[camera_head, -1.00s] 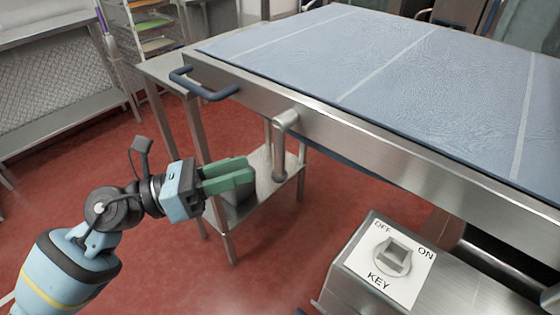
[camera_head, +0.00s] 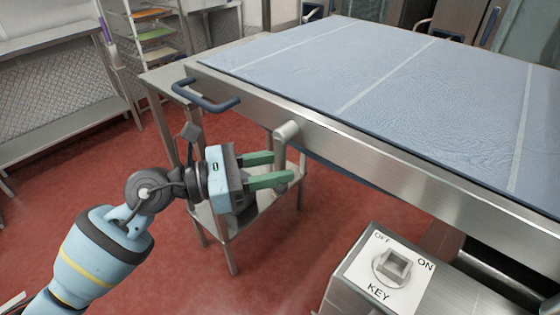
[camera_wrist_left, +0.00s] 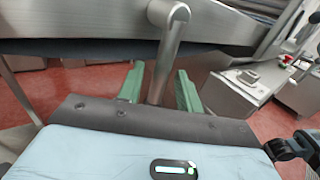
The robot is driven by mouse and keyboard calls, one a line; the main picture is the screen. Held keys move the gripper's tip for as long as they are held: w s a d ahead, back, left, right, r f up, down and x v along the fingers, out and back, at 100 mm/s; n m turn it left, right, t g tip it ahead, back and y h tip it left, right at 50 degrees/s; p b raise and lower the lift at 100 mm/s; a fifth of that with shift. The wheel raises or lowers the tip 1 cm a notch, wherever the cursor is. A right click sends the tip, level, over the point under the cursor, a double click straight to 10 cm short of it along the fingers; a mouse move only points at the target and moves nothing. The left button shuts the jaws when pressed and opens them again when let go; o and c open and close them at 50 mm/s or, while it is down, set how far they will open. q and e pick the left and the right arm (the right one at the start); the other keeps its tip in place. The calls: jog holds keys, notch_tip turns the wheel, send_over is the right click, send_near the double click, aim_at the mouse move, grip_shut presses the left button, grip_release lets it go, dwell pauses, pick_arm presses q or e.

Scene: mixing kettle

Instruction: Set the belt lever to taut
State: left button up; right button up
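The belt lever (camera_head: 287,131) is a silver bent handle on the side rail of the blue-topped belt table, hanging downward. In the left wrist view the lever (camera_wrist_left: 166,50) comes down between my two green fingers. My left gripper (camera_head: 281,167) is open at the lever's lower part, with one finger on each side of it. In the wrist view a gap shows between the lever and each finger of the gripper (camera_wrist_left: 159,85). The lever's lower end is partly hidden by the gripper. My right gripper is not in view.
The belt table (camera_head: 390,90) has a dark blue bar handle (camera_head: 205,97) left of the lever. A metal box with an OFF/ON key switch (camera_head: 391,268) stands at the lower right. A steel side table (camera_head: 160,80) stands behind my arm. Red floor is open at left.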

pick_arm(q)
jog(key=shift+w+d, duration=0.2)
jog(key=shift+d, duration=0.5)
grip_shut()
